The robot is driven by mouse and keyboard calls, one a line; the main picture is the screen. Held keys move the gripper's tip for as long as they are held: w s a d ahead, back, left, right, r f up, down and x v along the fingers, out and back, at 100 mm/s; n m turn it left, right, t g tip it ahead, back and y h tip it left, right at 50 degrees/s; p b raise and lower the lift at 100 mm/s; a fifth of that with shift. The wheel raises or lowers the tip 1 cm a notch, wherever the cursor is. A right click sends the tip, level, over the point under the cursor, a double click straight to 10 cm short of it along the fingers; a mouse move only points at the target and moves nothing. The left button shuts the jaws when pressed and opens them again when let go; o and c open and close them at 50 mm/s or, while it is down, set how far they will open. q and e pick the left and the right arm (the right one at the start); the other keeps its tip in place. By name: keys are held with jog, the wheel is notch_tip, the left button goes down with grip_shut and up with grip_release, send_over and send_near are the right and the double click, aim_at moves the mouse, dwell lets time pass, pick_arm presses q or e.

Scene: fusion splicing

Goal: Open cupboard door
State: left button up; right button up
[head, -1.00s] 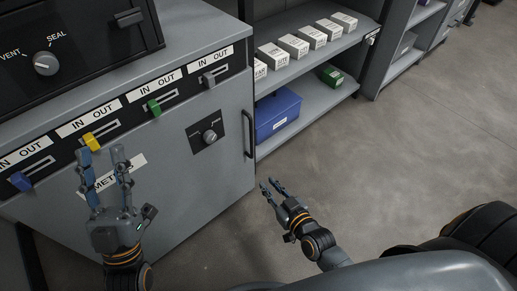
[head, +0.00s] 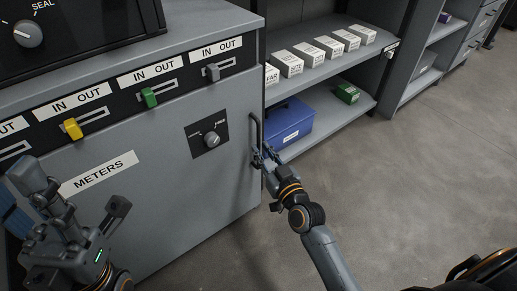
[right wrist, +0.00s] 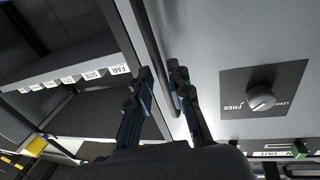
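The grey cupboard door (head: 160,195), labelled METERS, is shut as far as I can see. Its dark vertical handle (head: 255,132) is at the door's right edge and also shows in the right wrist view (right wrist: 152,40). A round knob (head: 211,140) with LOCK and FREE marks sits left of the handle; it also shows in the right wrist view (right wrist: 261,98). My right gripper (head: 262,155) is at the handle's lower part. In the right wrist view its fingers (right wrist: 163,75) are apart, one each side of the bar; contact is unclear. My left gripper (head: 25,190) is open and empty before the door's left part.
Slider switches, including a green one (head: 149,97) and a yellow one (head: 72,128), line the panel above the door. To the right, an open shelf (head: 335,83) holds white boxes, a blue case (head: 285,125) and a green box (head: 347,93). The floor (head: 400,180) right of the cupboard is clear.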

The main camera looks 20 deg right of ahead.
aim_at(259, 146)
jog(key=shift+w+a+b, duration=0.15)
jog(key=shift+w, duration=0.6)
jog(key=shift+w+a+b, duration=0.1)
jog(key=shift+w+b, duration=0.05)
jog(key=shift+w, duration=0.6)
jog(key=shift+c, duration=0.2)
grip_shut()
